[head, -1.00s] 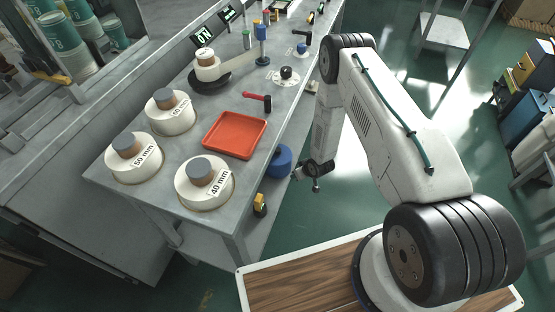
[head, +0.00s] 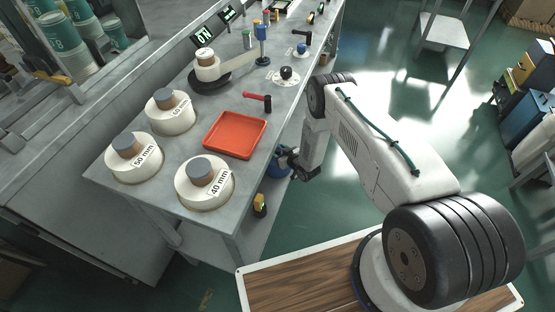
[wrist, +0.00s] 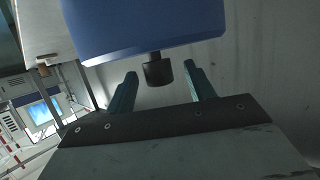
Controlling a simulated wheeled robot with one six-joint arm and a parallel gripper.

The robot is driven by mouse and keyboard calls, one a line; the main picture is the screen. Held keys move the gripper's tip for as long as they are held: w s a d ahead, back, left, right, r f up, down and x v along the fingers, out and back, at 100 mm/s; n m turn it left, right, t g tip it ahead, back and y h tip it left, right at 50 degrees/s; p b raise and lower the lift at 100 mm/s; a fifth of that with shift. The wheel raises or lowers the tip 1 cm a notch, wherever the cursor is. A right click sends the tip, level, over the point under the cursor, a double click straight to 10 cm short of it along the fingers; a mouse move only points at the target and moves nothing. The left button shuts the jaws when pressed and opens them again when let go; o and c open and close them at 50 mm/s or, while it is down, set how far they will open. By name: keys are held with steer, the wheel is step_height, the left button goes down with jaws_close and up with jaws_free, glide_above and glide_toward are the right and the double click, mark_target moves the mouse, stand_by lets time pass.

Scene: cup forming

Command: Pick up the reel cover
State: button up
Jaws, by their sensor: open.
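A round blue body, which I take to be the reel cover (head: 277,171), sits beside the right side of the workbench, below its top. In the head view my gripper partly hides it. In the wrist view the blue cover (wrist: 150,25) fills the upper middle, and a short dark knob (wrist: 158,70) sticks out from it. My gripper (wrist: 160,72) is open, with one finger on each side of the knob. A gap shows between each finger and the knob. In the head view my gripper (head: 287,157) is at the cover, just off the bench edge.
The workbench (head: 190,140) holds a red tray (head: 235,135), white reels with grey-topped cores (head: 205,180), and a red-handled hammer (head: 258,98). A yellow and black item (head: 260,203) is at the bench's near right side.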

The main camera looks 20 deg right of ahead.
steer(key=shift+w+a+f, duration=0.15)
steer(key=shift+w+f, duration=0.05)
steer(key=shift+w, duration=0.35)
jaws_close()
steer(key=shift+r, duration=0.2)
